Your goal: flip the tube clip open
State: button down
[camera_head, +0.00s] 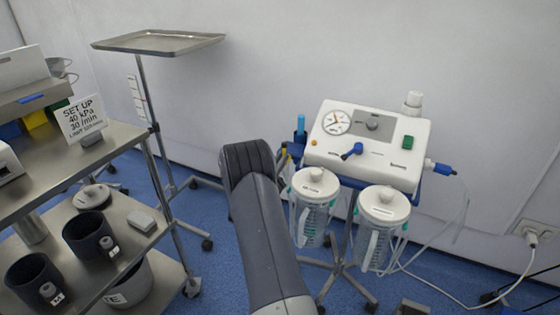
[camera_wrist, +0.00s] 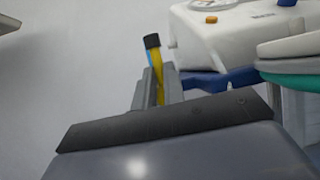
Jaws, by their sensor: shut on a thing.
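In the wrist view a narrow yellow piece with a black end (camera_wrist: 158,68), apparently the tube clip's lever, stands upright. My gripper (camera_wrist: 157,80) is shut on its lower part, with the grey fingers on either side. The black end sticks up above the fingertips, leaning slightly left. A thin blue strip shows beside the yellow. In the head view my dark arm hides most of the gripper. The suction unit (camera_head: 365,145) is white with a dial, and a bright blue upright part (camera_head: 301,124) stands at its left side. Whether the clip is open or closed cannot be told.
Two lidded canisters (camera_head: 316,183) (camera_head: 384,205) hang below the unit, close to the right of my arm. A clear hose (camera_head: 464,212) runs down the right side. A steel cart (camera_head: 125,150) and a tray stand (camera_head: 158,42) are at left. A plain wall is behind.

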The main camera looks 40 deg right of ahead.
jog(key=shift+f, duration=0.1)
jog(key=c, duration=1.8)
grip_release()
jog(key=shift+o, duration=0.2)
jog(key=p+v, duration=0.1)
jog(key=v, duration=1)
jog(key=shift+d, duration=0.1)
jog(key=b+x, duration=0.1)
jog(key=x, duration=1)
jog(key=shift+m, duration=0.3)
jog(key=shift+a, duration=0.2)
